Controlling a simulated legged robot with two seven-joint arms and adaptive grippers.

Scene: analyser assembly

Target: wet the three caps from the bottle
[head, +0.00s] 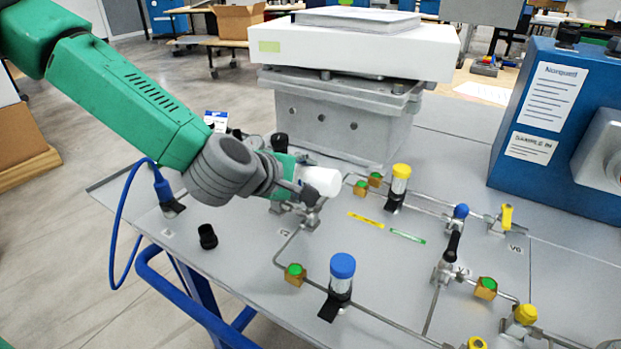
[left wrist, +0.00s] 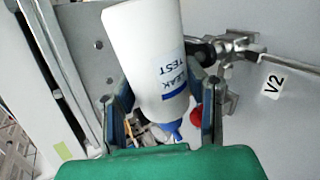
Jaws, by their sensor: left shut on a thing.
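My left gripper (head: 300,190) is shut on a white bottle (head: 322,181) and holds it tilted, nearly sideways, over the back left of the bench panel. A clear vial with a blue cap (head: 343,264) stands at the front. Another with a yellow cap (head: 401,170) stands further back. A black cap (head: 208,237) is at the left. I cannot tell which caps the task means. My right gripper is out of view.
Thin metal tubing (head: 348,286) runs across the panel (head: 250,290) between valves and brass fittings with green tops (head: 295,270). A grey block with a white top (head: 345,125) stands behind the bottle. A blue instrument (head: 540,115) stands at the right.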

